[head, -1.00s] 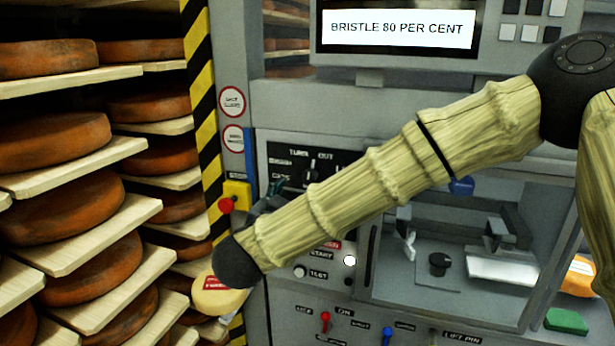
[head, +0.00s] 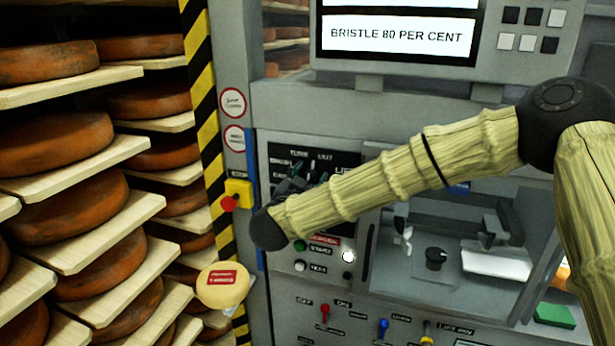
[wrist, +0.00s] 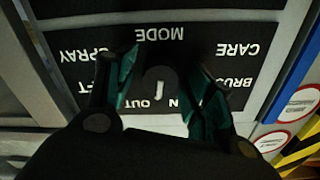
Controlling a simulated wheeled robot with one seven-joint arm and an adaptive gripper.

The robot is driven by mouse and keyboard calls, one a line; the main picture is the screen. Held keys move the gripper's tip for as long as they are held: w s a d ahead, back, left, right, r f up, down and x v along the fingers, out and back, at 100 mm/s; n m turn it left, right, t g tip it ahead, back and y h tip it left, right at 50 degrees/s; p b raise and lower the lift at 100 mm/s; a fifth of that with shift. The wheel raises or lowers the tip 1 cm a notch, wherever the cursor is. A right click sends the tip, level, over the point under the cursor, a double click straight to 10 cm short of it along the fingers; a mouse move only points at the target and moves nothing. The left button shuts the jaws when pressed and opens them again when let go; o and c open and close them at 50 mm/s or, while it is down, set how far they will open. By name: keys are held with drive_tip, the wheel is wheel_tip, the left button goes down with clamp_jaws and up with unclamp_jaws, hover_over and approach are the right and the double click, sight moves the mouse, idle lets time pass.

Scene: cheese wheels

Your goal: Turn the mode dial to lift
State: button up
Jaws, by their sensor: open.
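The mode dial (wrist: 160,84) is a dark knob with a white mark in the middle of a black panel. In the wrist view the panel shows upside down, with MODE, SPRAY, CARE and partly covered words ending in FT, N OUT and starting BRUS. The white mark seems to lie towards the N OUT label. My gripper (wrist: 163,92) is open, its green-padded fingers on either side of the dial; I cannot tell whether they touch it. In the head view my gripper (head: 303,181) is in front of the black panel (head: 345,160), and my arm and gripper hide the dial.
A yellow box with a red stop button (head: 229,203) is left of the panel. A yellow round tag (head: 222,286) hangs below it. START and TEST buttons sit under my arm. A screen (head: 398,36) reads BRISTLE 80 PER CENT. Cheese racks (head: 65,145) fill the left.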

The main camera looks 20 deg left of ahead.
drive_tip(key=c, duration=1)
drive_tip(key=shift+c, duration=0.2)
drive_tip(key=shift+f+m+b, duration=0.15)
drive_tip(key=shift+m+b, duration=0.15)
drive_tip(key=shift+b, duration=0.35)
drive_tip(key=m+b, duration=1.1)
drive_tip(key=b, duration=0.4)
drive_tip(key=shift+b, duration=0.3)
